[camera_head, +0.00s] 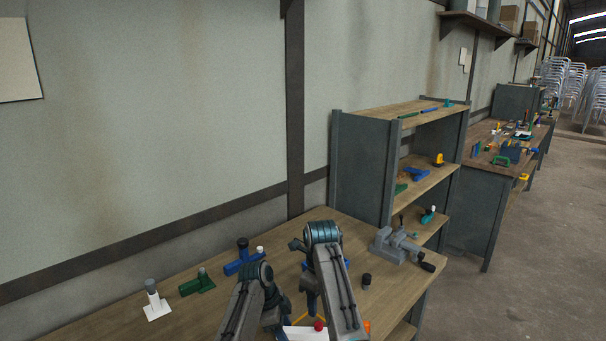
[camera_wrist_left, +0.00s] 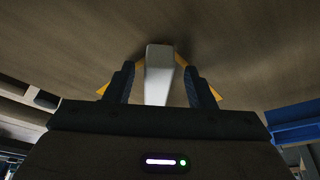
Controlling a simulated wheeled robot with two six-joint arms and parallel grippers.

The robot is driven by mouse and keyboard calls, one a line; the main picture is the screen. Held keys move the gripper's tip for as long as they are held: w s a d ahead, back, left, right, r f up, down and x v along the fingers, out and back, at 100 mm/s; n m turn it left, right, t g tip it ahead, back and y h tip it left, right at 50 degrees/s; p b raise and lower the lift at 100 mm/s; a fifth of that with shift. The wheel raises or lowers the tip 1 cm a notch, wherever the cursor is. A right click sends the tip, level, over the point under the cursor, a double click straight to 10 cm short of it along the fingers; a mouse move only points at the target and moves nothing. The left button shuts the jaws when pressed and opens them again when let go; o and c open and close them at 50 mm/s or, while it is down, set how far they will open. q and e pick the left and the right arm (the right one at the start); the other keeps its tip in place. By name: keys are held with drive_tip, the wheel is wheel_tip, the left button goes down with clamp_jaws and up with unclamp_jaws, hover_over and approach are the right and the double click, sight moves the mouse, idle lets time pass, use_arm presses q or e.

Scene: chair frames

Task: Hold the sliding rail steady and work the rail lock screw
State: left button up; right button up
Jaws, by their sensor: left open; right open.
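In the left wrist view, a pale grey bar (camera_wrist_left: 159,72), which looks like the sliding rail, stands between the two dark fingers of my left gripper (camera_wrist_left: 160,84). The fingers are apart, and I cannot tell whether they touch it. Yellow parts (camera_wrist_left: 215,86) show beside the fingers. In the head view, a white piece (camera_head: 296,333) with a red knob (camera_head: 319,325) shows at the bottom edge, partly hidden by my arms. I cannot tell whether the knob is the lock screw. My right gripper (camera_head: 311,300) is open and points down near it, partly hidden by my right arm.
A grey shelf unit (camera_head: 362,165) stands behind. Bare bench lies front left.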

use_arm(q)
drive_tip(key=shift+r, duration=0.1)
drive_tip(key=shift+r, duration=0.15)
drive_tip(key=v, duration=1.1)
drive_tip(key=shift+a+r, duration=0.15)
drive_tip(key=shift+r, duration=0.1)
drive_tip(key=shift+r, duration=0.1)
use_arm(e)
drive_tip(key=shift+r, duration=0.1)
